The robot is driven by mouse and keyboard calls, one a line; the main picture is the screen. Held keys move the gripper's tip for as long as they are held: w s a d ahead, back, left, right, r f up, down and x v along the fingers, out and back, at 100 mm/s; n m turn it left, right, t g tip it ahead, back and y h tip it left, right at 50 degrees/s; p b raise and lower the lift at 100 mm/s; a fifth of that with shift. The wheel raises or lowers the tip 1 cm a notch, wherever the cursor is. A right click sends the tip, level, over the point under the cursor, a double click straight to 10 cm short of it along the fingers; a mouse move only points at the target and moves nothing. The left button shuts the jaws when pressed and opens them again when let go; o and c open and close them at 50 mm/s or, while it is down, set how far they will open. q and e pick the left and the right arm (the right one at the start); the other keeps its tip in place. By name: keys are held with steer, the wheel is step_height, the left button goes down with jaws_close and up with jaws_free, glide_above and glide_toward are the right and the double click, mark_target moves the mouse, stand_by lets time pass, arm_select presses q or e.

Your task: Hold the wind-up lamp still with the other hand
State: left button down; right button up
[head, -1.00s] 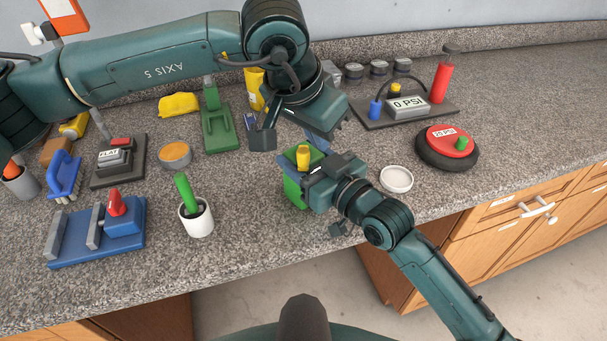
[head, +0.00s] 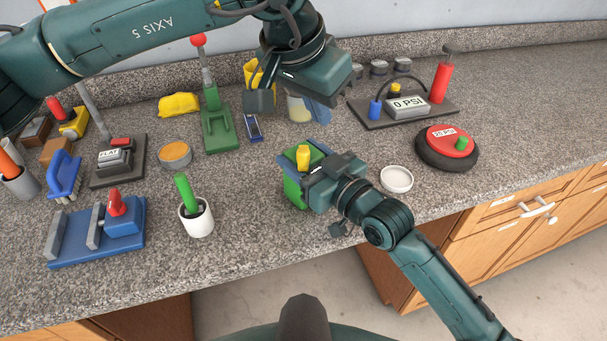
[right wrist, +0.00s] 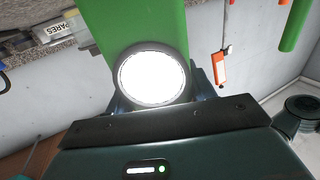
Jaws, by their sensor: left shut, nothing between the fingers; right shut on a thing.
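The wind-up lamp (head: 292,190) is a green box with a yellow knob (head: 303,157) on top, standing near the counter's front edge. In the right wrist view its green body (right wrist: 150,35) fills the upper middle, with a bright white round lens (right wrist: 152,78). My right gripper (head: 304,166) is shut on the lamp, coming from the right, and partly covers it. My left gripper (head: 318,112) is shut and empty, above the counter behind the lamp and apart from it.
A white dish (head: 397,179) lies right of the lamp. A white cup with a green handle (head: 196,222) stands left, near a blue vise-like block (head: 100,232).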

steer(key=o, duration=1.4)
steer(key=shift+c, duration=0.2)
